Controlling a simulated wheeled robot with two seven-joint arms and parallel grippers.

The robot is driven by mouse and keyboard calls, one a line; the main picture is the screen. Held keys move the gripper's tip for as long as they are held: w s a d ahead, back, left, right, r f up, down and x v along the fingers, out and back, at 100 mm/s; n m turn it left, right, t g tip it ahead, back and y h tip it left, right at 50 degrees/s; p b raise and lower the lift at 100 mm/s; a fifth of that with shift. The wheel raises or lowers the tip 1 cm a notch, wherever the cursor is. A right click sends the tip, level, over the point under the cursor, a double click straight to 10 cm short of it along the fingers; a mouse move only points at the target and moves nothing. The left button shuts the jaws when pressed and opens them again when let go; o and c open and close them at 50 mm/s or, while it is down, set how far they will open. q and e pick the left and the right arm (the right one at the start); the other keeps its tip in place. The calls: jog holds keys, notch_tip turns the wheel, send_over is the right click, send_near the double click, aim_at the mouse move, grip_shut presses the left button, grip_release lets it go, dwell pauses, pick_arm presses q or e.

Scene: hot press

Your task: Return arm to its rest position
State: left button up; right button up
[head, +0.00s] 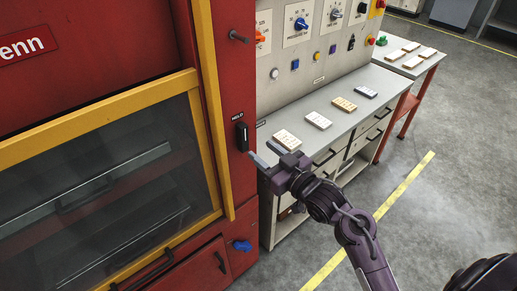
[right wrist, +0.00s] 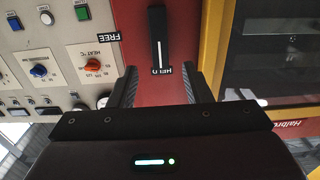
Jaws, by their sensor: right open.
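My right gripper (head: 261,150) is at the red press frame, in front of and just below the black switch (head: 241,135) labelled HELD. In the right wrist view the gripper (right wrist: 169,62) is open, with one dark finger on each side and nothing between the pads. The black switch (right wrist: 158,38) with its white line shows beyond the fingertips, roughly between them; I cannot tell whether they touch it. My right arm reaches in from the lower right. My left gripper is in neither view.
The press's yellow-framed glass door (head: 100,175) fills the left. A control panel (head: 300,60) with knobs and buttons rises behind a grey counter (head: 290,118) holding several small blocks. A blue knob (head: 242,246) sits low on the press. Open floor (head: 450,190) lies to the right.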

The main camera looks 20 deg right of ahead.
dwell(0.4)
jog(key=s+f+m+g+h, duration=0.15)
jog(key=s+f+g, duration=0.25)
jog(key=f, duration=1.4)
jog(key=s+f+m+g+h, duration=0.1)
jog(key=s+f+g+h, duration=0.2)
jog(key=f, duration=1.5)
jog(key=s+f+g, duration=0.4)
jog(key=s+f, duration=1)
jog(key=s, duration=0.1)
jog(key=s+d+f+g+h, duration=0.1)
jog(key=s+f, duration=0.3)
jog(key=s, duration=0.6)
jog(key=s+d+f+g, duration=0.2)
jog(key=s+f+g, duration=0.2)
jog(key=s, duration=0.6)
jog(key=shift+s+d+f+n+h, duration=0.15)
jog(key=shift+s+f+n+h, duration=0.15)
jog(key=shift+f, duration=0.4)
jog(key=shift+w, duration=0.1)
